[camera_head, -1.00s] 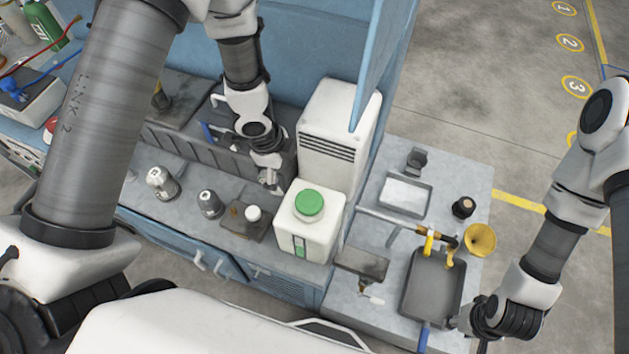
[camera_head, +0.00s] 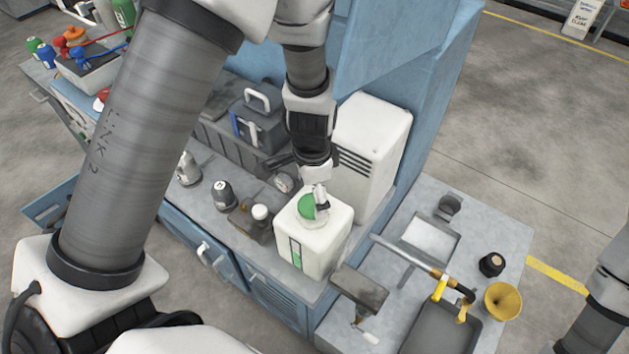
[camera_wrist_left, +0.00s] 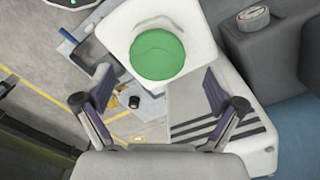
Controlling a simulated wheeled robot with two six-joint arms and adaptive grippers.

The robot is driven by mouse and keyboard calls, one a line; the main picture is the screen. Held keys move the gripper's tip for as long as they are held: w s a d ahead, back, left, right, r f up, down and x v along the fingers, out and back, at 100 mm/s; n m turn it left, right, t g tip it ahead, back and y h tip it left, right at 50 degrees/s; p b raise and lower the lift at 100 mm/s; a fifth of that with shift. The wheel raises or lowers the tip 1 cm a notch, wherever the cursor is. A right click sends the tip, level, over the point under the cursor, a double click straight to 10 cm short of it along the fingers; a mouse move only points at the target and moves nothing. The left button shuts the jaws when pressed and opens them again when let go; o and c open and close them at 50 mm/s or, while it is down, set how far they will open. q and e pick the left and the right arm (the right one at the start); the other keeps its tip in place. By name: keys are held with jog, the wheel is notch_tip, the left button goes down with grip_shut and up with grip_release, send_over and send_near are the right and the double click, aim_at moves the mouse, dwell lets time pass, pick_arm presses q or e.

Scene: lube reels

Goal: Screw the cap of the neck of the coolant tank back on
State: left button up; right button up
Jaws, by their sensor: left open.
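The coolant tank (camera_head: 313,252) is a white boxy container on the blue bench. It also shows in the left wrist view (camera_wrist_left: 136,25). A round green cap (camera_head: 306,207) is at its top, partly covered by my left gripper (camera_head: 320,197) in the head view. In the left wrist view the green cap (camera_wrist_left: 157,54) is fully seen; whether it is screwed tight cannot be told. My left gripper is open, its two fingers (camera_wrist_left: 157,78) spread wide with nothing between them and the cap just ahead of the tips. My right gripper is out of view.
A tall white vented box (camera_head: 375,140) stands right behind the tank. Small grey bottles (camera_head: 224,196) and a white-capped jar (camera_head: 260,220) stand left of it. The right bench holds a black round piece (camera_head: 491,263), a brass funnel (camera_head: 503,300) and a dark tray (camera_head: 440,330).

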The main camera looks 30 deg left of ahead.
aim_at(314, 203)
pick_arm(q)
jog(key=shift+d+f, duration=0.2)
jog(key=shift+f, duration=0.4)
jog(key=shift+d+f, duration=0.15)
jog(key=shift+f, duration=0.4)
jog(key=shift+a+f, duration=0.1)
jog(key=shift+f, duration=0.15)
jog(key=shift+a, duration=0.1)
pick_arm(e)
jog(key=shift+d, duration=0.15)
pick_arm(q)
jog(key=c, duration=1.3)
jog(key=shift+f+b, duration=0.15)
jog(key=shift+b, duration=0.25)
jog(key=shift+m, duration=0.3)
jog(key=shift+m+b, duration=0.55)
jog(key=shift+m, duration=0.05)
jog(key=shift+r, duration=0.2)
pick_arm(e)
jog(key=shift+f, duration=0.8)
